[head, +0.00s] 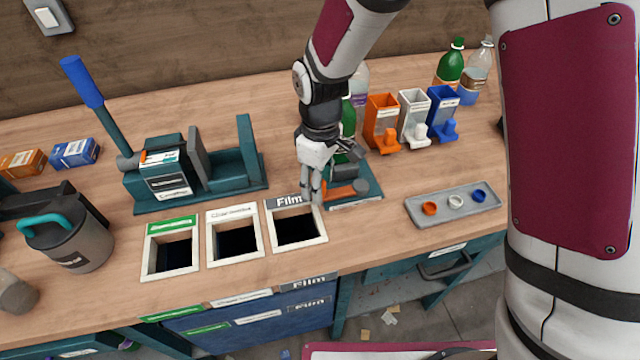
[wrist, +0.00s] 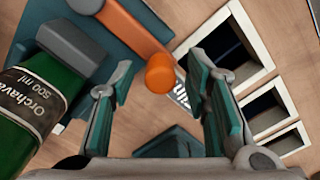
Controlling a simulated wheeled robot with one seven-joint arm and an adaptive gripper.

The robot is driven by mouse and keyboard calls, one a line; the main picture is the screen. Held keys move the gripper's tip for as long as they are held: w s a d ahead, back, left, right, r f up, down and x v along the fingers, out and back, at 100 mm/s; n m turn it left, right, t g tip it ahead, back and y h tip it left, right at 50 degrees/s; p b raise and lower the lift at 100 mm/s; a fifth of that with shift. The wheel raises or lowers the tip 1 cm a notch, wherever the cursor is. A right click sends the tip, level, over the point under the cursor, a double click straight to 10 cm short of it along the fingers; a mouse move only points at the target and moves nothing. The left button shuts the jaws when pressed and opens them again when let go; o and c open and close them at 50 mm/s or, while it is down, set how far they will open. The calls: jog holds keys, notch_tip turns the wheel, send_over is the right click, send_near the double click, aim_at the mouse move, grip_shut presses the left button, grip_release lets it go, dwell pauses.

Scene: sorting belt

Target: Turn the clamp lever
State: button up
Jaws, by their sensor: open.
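The orange clamp lever (head: 345,190) lies roughly level on a teal clamp fixture (head: 372,186), right of the hole labelled Film. In the wrist view the lever (wrist: 135,25) ends in a round orange knob (wrist: 159,74). My gripper (head: 312,198) is open and points down at the knob end. In the wrist view the knob shows between and just beyond the fingertips (wrist: 160,85); I see no clear contact. My arm hides part of the bottle and fixture in the head view.
Framed holes (head: 235,238) lie left of my gripper. A teal press with a blue handle (head: 82,80) stands farther left. A grey tray (head: 420,213) with coloured caps is at right. Orange, white and blue dispensers (head: 382,120) and bottles (head: 450,65) stand behind.

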jog(key=shift+f, duration=0.65)
grip_shut()
